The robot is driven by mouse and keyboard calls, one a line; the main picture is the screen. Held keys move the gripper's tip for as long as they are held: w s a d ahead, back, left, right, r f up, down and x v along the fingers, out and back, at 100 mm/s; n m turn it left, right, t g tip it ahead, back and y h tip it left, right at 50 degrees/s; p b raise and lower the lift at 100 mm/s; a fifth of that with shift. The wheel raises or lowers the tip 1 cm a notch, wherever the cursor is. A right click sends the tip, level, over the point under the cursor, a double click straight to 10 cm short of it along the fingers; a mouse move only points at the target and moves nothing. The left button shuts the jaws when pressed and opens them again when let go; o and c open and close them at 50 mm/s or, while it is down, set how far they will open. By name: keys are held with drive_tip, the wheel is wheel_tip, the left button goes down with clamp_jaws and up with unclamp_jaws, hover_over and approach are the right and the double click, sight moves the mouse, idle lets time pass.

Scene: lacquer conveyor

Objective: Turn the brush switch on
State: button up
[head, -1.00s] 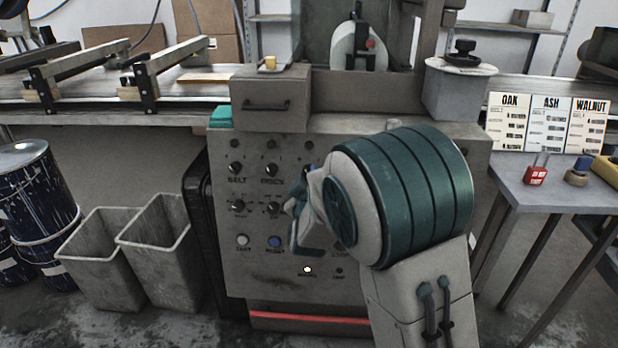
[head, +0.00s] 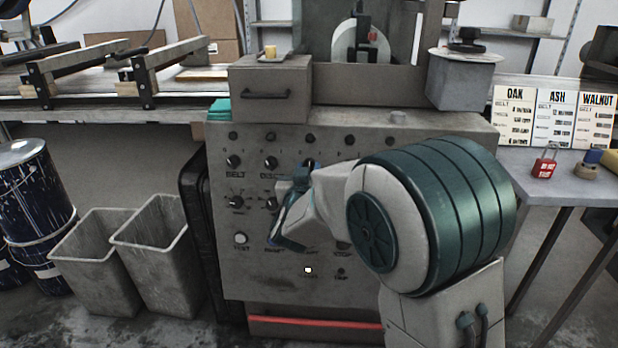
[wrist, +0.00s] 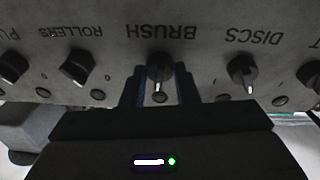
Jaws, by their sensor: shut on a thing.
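The brush switch is a dark round knob (wrist: 160,72) under the upside-down BRUSH label in the wrist view. My gripper (wrist: 161,88) has one finger on each side of it and is shut on it. A pale pointer on the knob faces roughly straight down in that picture, toward a small round lamp (wrist: 160,98). In the head view my gripper (head: 298,190) is at the upper middle of the grey control panel (head: 235,265). My wrist and fingers hide most of the switch there.
The discs knob (wrist: 242,70) and the rollers knob (wrist: 78,68) flank the brush switch closely. Other knobs and buttons, such as the belt knob (head: 233,162), share the panel. Two grey bins (head: 95,270) stand left. A side table (head: 540,185) stands right.

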drive_tip(key=shift+a+m+g+h+b, duration=0.1)
drive_tip(key=shift+m+g+h+b, duration=0.35)
drive_tip(key=shift+m, duration=2.15)
drive_tip(key=o, duration=1)
drive_tip(key=shift+c, duration=0.2)
drive_tip(key=s+a+p, duration=0.2)
drive_tip(key=s, duration=1.1)
drive_tip(key=shift+s+r+p, duration=0.15)
drive_tip(key=shift+s+p, duration=0.15)
drive_tip(key=shift+p, duration=0.05)
